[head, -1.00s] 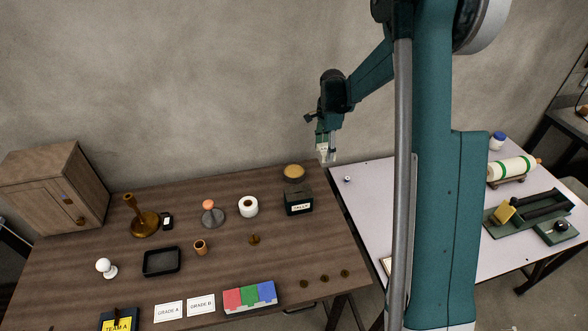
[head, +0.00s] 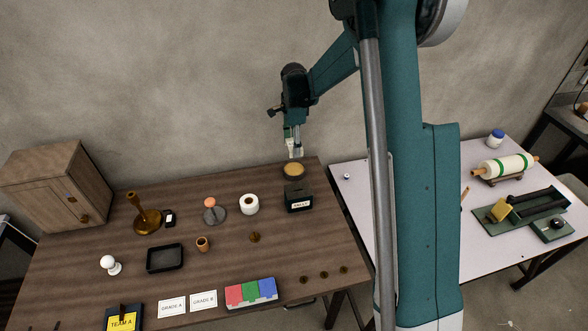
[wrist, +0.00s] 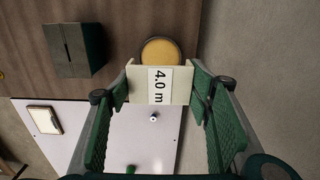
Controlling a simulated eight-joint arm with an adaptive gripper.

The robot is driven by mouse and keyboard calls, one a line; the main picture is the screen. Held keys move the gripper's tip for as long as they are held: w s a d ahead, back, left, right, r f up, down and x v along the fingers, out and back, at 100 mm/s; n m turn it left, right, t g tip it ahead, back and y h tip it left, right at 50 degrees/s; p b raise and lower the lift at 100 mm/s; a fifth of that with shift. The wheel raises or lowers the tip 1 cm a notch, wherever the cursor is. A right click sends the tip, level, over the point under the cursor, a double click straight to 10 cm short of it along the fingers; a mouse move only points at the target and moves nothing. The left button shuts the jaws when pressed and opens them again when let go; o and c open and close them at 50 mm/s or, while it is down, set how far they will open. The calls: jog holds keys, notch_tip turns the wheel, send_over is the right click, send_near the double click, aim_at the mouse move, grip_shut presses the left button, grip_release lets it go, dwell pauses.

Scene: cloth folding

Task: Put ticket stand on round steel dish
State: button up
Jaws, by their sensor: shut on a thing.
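The stand sits between the green finger pads in the wrist view. A round dish (head: 293,170), tan inside a dark rim, rests at the back right of the brown table. It also shows in the wrist view (wrist: 160,51), partly hidden behind the held stand's top edge. In the head view the gripper is above the dish, at its back edge, with the stand apart from the table.
A dark slotted box (head: 299,203) stands just in front of the dish. A white roll (head: 249,204) is to its left. The brown table's right edge is close by, with a gap before the pale table (head: 350,200). A wooden cabinet (head: 58,185) stands far left.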

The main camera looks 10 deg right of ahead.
jog(key=shift+f, duration=0.1)
send_over(294, 168)
jog(key=shift+f, duration=3.05)
jog(key=shift+f+b, duration=0.3)
jog(key=shift+f, duration=1.55)
jog(key=shift+f, duration=0.2)
jog(key=o, duration=0.8)
jog(key=shift+r, duration=0.2)
notch_tip(294, 168, up, 12)
jog(key=shift+p, duration=0.35)
